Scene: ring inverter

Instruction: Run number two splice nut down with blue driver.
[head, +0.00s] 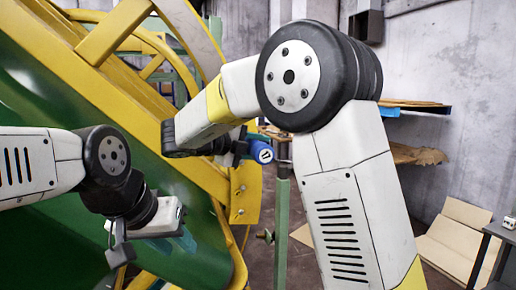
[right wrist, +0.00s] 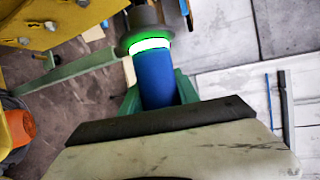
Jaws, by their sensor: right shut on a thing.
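The blue driver (head: 262,152) is in my right gripper (head: 240,150), beside the yellow splice plate (head: 246,190) of the ring. In the right wrist view the driver (right wrist: 154,78) sits between green fingers, with a lit green-and-white band and a grey head beyond it. Bolt-like nuts (head: 240,189) show on the plate, also at the upper left of the right wrist view (right wrist: 50,27). I cannot read which is number two, and whether the driver's head touches a nut is hidden. My left gripper (head: 165,230) hangs before the green panel; its fingers are unclear.
The big yellow and green ring (head: 110,90) fills the left. A green post (head: 282,225) stands just right of the plate. Shelves with boards (head: 415,105) and a flat cardboard sheet (head: 455,235) lie at the right. An orange object (right wrist: 18,128) shows in the right wrist view.

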